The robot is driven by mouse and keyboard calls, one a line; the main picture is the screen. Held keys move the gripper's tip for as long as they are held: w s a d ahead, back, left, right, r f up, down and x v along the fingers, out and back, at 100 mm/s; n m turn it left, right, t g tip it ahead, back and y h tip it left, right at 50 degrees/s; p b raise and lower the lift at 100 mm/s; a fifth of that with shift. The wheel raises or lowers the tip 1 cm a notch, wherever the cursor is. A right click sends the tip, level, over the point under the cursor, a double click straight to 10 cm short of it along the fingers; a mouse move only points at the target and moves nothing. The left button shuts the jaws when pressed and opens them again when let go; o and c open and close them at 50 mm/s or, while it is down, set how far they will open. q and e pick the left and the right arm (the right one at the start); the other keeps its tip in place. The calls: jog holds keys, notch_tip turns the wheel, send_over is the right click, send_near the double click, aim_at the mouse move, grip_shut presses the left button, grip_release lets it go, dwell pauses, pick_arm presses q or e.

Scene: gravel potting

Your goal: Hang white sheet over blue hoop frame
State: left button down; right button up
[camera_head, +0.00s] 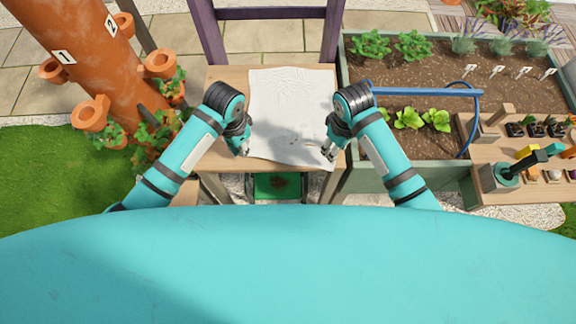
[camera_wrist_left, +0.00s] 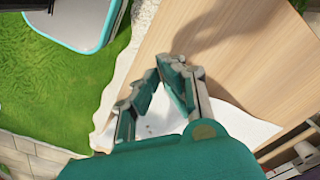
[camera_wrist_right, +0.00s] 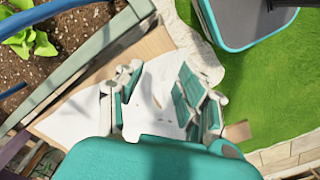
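A white sheet (camera_head: 290,95) lies flat and slightly wrinkled on a wooden table (camera_head: 230,74). A blue hoop frame (camera_head: 425,91) stands over the planter to the right of the table. My left gripper (camera_head: 243,150) is low at the sheet's near left edge. In the left wrist view its fingertips (camera_wrist_left: 158,68) are close together; I cannot tell if cloth is between them. My right gripper (camera_head: 329,152) is at the sheet's near right edge. In the right wrist view its fingers (camera_wrist_right: 159,72) stand apart with the sheet (camera_wrist_right: 155,95) beyond them.
The planter (camera_head: 357,178) holds soil, green plants and lavender. A wooden side shelf (camera_head: 490,185) with small pots and tools stands at the right. A terracotta tower (camera_head: 85,60) with side pots stands at the left.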

jog(key=o, duration=0.3)
jog(key=shift+c, duration=0.2)
jog(key=shift+r, duration=0.1)
jog(key=shift+c, duration=1.2)
notch_tip(320, 180, up, 5)
jog(key=m, duration=0.1)
jog(key=f, duration=0.3)
jog(key=s+f, duration=0.1)
jog(key=f, duration=0.2)
jog(key=a+f, duration=0.1)
jog(key=f, duration=0.2)
jog(key=shift+s+f, duration=0.1)
jog(key=shift+s, duration=0.05)
jog(key=shift+f, duration=0.15)
jog(key=shift+c, duration=0.2)
